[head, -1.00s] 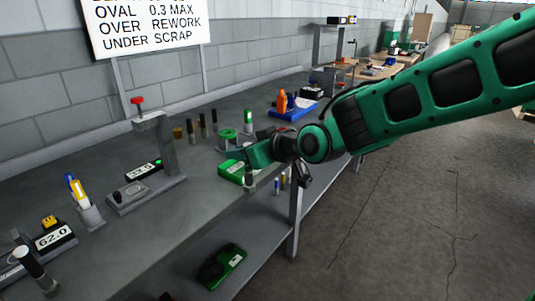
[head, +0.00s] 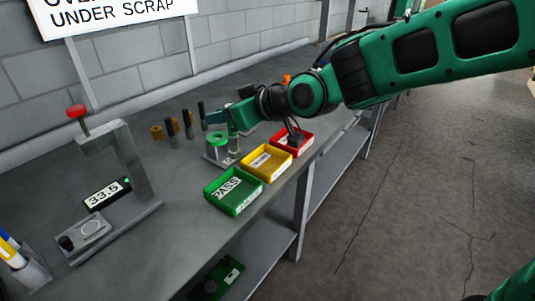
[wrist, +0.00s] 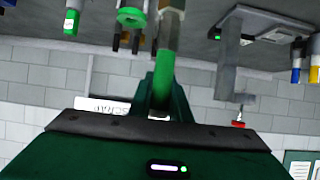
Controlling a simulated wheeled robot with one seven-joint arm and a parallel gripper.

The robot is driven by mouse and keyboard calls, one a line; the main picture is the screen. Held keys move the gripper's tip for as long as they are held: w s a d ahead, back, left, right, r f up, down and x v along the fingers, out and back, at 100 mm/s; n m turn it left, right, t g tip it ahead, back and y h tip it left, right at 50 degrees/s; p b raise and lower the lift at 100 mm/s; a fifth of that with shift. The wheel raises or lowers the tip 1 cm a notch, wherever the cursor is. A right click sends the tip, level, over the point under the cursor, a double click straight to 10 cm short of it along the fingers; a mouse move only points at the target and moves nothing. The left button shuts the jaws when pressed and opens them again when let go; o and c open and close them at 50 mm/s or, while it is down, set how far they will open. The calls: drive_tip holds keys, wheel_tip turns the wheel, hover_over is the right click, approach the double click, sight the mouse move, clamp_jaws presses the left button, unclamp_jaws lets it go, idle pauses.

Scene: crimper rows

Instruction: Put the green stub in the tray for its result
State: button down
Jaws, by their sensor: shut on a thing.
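My gripper (head: 229,119) is shut on the green stub (head: 234,146), which hangs upright below the fingers above the bench. In the wrist view the stub (wrist: 165,50) shows a green shaft and a pale metallic end between my fingers (wrist: 163,88). The green tray (head: 211,199) reads PASS and stands at the bench's front edge. A yellow tray (head: 248,170) and a red tray (head: 307,145) stand beyond it in a row. The stub is behind the yellow tray in the picture. The press gauge (head: 137,165) shows 33.5 on its display (head: 106,191).
The wall sign (head: 110,15) is cut off, with UNDER SCRAP readable. Bare bench lies between the gauge and trays.

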drive_tip(key=w+d+f, duration=0.8)
drive_tip(key=w+f, duration=0.1)
drive_tip(key=f, duration=0.2)
drive_tip(key=shift+w, duration=0.3)
drive_tip(key=shift+f, duration=0.1)
drive_tip(key=c, duration=1.7)
unclamp_jaws()
drive_tip(key=shift+o, duration=0.3)
drive_tip(key=v, duration=1.2)
